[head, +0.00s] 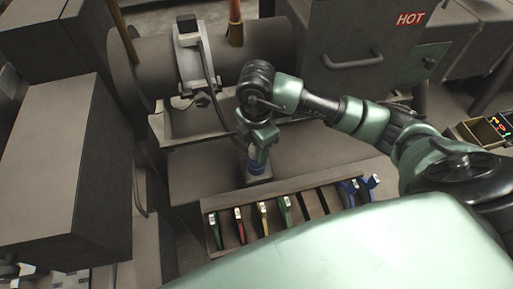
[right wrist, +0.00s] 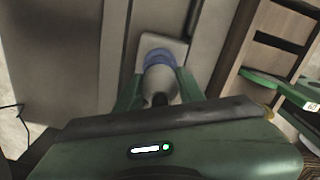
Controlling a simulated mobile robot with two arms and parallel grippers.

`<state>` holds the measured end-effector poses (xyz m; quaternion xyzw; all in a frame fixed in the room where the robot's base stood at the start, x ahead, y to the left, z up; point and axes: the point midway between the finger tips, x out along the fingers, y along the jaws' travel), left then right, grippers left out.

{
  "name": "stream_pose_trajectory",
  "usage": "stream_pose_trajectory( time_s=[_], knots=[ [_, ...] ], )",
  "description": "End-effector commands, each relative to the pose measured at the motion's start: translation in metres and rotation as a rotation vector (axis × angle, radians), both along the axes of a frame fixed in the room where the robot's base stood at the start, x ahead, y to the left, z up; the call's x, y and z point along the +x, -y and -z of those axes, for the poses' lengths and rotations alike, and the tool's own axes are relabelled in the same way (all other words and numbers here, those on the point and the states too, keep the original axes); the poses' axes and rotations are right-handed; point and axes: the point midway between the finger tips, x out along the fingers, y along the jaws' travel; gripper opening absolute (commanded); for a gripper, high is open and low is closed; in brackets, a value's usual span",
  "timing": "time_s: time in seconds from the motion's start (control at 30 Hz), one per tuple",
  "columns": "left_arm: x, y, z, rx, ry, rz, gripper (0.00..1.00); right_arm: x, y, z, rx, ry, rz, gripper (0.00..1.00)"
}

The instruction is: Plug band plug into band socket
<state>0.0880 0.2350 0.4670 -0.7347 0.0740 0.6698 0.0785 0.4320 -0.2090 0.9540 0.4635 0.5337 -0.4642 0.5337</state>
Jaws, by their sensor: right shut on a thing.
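My right gripper (head: 258,150) points down in the head view and is shut on the band plug, a grey cylinder. The plug also shows between the fingers in the right wrist view (right wrist: 160,80). A blue ring (right wrist: 158,57) sits at the plug's far end, against a pale square plate that looks like the band socket (right wrist: 178,46). In the head view the socket (head: 258,178) is a small block below the gripper. Plug and socket look in line, but I cannot tell how deep the plug sits. My left gripper is not in view.
A pale band (head: 187,55) with a cable wraps the big horizontal tube (head: 145,65). A slotted rack (head: 325,200) with several coloured clips stands in front of the socket. A box marked HOT (head: 345,35) is behind my arm. A large dark box (head: 60,165) stands at left.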

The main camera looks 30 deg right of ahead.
Motion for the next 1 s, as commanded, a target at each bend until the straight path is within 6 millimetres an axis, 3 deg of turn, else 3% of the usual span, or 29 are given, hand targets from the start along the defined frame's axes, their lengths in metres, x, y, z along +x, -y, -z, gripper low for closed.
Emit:
stream_pose_trajectory(
  time_s=[0.77,0.8,0.9,1.0],
  knots=[
    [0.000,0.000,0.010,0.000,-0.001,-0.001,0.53,0.000,0.000,0.013,0.000,0.000,0.000,0.03],
    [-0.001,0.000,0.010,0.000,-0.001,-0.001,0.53,0.000,0.000,0.013,0.000,0.001,0.000,0.41],
    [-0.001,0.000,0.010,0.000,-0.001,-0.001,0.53,0.000,0.000,0.012,0.000,0.000,0.000,0.64],
    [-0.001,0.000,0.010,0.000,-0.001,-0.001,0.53,0.000,0.000,0.012,0.000,0.000,0.000,0.64]
  ],
)
